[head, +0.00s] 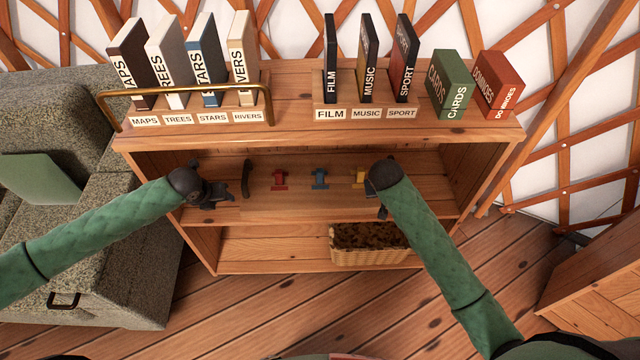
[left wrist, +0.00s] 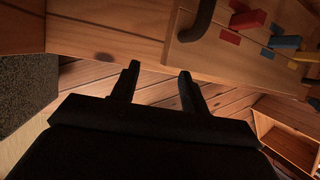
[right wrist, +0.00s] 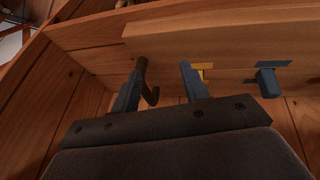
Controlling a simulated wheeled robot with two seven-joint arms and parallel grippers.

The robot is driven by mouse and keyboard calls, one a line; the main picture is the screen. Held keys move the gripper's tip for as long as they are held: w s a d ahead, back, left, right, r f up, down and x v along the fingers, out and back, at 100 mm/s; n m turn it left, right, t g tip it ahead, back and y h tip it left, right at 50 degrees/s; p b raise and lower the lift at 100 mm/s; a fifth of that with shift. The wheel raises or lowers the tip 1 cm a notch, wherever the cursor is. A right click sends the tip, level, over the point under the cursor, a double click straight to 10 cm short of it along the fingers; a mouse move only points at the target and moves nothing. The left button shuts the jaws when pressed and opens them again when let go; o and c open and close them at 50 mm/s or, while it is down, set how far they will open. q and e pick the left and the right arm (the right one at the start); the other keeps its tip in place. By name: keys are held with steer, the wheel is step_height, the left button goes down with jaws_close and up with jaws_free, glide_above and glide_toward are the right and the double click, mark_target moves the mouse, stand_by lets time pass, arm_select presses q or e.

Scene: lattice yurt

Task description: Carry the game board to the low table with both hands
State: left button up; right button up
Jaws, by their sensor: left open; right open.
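The game board (head: 300,206) is a flat wooden board on the middle shelf of the bookcase, carrying red (head: 280,180), blue (head: 320,179) and yellow (head: 359,178) pieces. Its dark left handle (head: 246,178) stands up at its left end. My left gripper (head: 224,191) is open just left of that handle, which in the left wrist view (left wrist: 200,20) lies beyond and right of the fingertips (left wrist: 158,70). My right gripper (head: 383,212) is open at the board's right end. In the right wrist view a dark hooked handle (right wrist: 152,97) shows beside the left finger, partly hidden by it. I see no low table clearly.
The bookcase top (head: 290,115) holds labelled books, a brass rail (head: 185,88), a green box (head: 450,84) and a red box (head: 498,84). A wicker basket (head: 368,256) sits on the bottom shelf. A grey sofa (head: 110,240) stands left; a wooden cabinet (head: 595,285) stands right.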

mark_target(244, 173)
arm_select(q)
steer(key=shift+w+a, duration=0.1)
steer(key=shift+a, duration=0.1)
arm_select(e)
steer(key=shift+w, duration=0.1)
steer(key=shift+w, duration=0.1)
